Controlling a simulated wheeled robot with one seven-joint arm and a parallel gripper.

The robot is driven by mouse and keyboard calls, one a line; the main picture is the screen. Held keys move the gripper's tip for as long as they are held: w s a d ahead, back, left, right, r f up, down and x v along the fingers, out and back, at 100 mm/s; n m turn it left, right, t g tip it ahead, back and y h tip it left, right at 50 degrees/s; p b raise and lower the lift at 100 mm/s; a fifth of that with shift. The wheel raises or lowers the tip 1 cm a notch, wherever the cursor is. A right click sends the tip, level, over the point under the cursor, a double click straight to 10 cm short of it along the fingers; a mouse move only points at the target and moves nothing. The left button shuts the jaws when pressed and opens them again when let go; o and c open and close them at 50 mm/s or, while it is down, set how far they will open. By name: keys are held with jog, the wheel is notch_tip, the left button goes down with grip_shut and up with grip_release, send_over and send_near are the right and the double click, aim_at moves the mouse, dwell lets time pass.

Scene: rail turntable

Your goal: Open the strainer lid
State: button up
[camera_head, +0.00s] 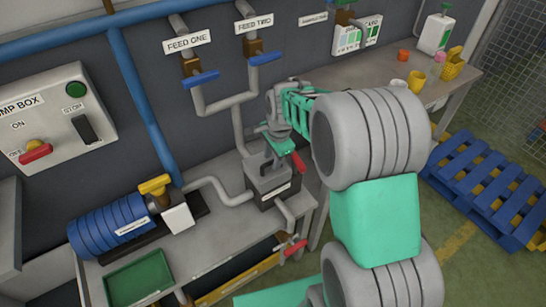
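The strainer (267,185) is a dark grey box with a white label, standing on the bench below the feed pipes. Its lid (266,164) is on top, partly hidden by my gripper, and I cannot tell whether it is shut. My gripper (273,155) is directly over the lid, pointing down, small and partly hidden in the view. I cannot tell whether it touches the lid or holds anything. A red handle (299,162) shows beside it at the right.
Blue-handled feed valves (201,79) hang above the strainer. A blue motor and pump (108,225) and a green tray (138,279) lie to the left. A red-handled drain valve (292,248) is below. A blue pallet (487,188) stands on the floor at right.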

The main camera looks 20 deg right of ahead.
grip_shut()
jog(key=shift+r, duration=0.1)
dwell(1.2)
